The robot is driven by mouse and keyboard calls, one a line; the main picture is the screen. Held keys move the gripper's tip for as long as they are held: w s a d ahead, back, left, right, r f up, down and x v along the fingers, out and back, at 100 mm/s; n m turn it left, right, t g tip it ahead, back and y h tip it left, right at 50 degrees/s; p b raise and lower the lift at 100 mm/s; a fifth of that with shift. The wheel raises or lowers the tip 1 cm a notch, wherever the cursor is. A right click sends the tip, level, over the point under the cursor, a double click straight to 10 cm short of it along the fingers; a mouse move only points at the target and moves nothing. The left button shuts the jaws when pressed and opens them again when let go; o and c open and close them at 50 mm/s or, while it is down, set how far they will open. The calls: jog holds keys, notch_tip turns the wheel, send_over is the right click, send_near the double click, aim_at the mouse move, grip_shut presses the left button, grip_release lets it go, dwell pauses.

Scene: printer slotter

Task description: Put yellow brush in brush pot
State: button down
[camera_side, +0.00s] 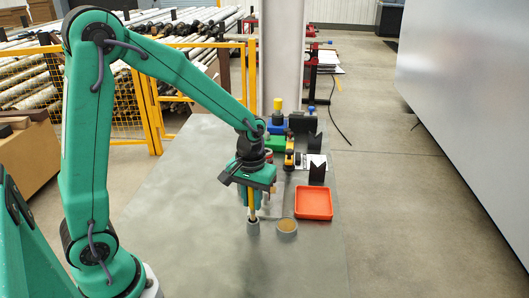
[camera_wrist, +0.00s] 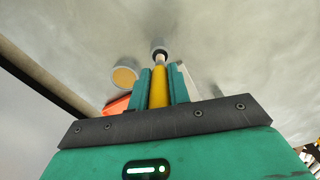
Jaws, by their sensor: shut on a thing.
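The yellow brush (camera_wrist: 160,88) is held between the teal fingers of my gripper (camera_wrist: 161,86), pointing down, nearly upright. It also shows in the side view (camera_side: 252,206) below my gripper (camera_side: 252,198). The small grey brush pot (camera_side: 254,229) stands on the table directly under the brush. In the wrist view the pot (camera_wrist: 159,47) is at the brush's pale lower end, which overlaps its opening. The lower end is at the pot's rim; I cannot tell how far inside it is. The brush's upper part is hidden by the gripper.
A round grey dish with tan contents (camera_side: 287,227) stands close to the right of the pot. An orange tray (camera_side: 314,204) lies behind it. Blue, green and yellow items (camera_side: 277,126) stand at the back. The table's (camera_side: 190,240) left and front areas are clear.

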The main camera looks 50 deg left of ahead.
aim_at(253, 207)
jog(key=shift+f, duration=1.9)
jog(key=shift+f, duration=0.15)
jog(key=c, duration=1.3)
grip_release()
notch_tip(253, 207, up, 12)
jog(key=shift+r, duration=0.2)
jog(key=shift+s, duration=0.1)
